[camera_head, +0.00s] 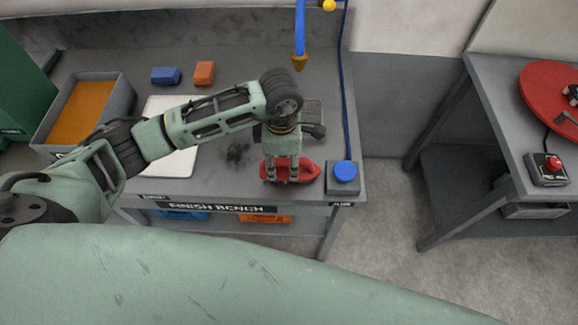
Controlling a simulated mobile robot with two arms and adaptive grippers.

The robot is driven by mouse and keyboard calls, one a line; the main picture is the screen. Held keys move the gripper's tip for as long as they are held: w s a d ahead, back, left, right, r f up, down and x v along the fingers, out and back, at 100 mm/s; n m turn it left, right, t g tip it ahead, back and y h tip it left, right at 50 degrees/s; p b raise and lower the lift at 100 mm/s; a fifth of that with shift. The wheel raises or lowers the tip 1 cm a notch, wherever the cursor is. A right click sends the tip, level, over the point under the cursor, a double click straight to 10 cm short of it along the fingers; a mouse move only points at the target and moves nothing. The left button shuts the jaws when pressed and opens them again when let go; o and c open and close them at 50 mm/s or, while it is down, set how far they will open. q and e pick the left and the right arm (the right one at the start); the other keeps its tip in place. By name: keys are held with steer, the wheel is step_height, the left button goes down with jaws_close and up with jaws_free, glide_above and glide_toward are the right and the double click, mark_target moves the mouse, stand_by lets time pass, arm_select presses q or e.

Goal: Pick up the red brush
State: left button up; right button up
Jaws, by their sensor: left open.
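The red brush (305,170) lies near the front edge of the finish bench, in the front right part of the head view. My left gripper (283,178) points down over the brush, with its fingers at the brush's left half. The fingers are open and hide part of the brush. I cannot tell whether they touch it. My right gripper is not in view.
A blue button box (343,178) stands close right of the brush. A tray with orange contents (120,97), a blue block (165,75), an orange block (204,73) and a white board (172,165) are on the bench. Another table (500,110) stands right.

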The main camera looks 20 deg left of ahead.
arm_select(q)
steer(key=shift+c, duration=0.3)
jaws_close()
steer(key=shift+r, duration=0.1)
steer(key=shift+w+r+b, duration=0.1)
steer(key=shift+r+b, duration=0.25)
steer(key=shift+r, duration=0.05)
step_height(320, 180, up, 3)
steer(key=shift+f+b, duration=0.2)
steer(key=shift+b, duration=0.5)
steer(key=s+d+r+b, duration=0.3)
steer(key=s+d+r, duration=0.2)
steer(key=d, duration=0.5)
steer(key=shift+s+d+r, duration=0.15)
steer(key=shift+s+r, duration=0.25)
steer(key=shift+r, duration=0.85)
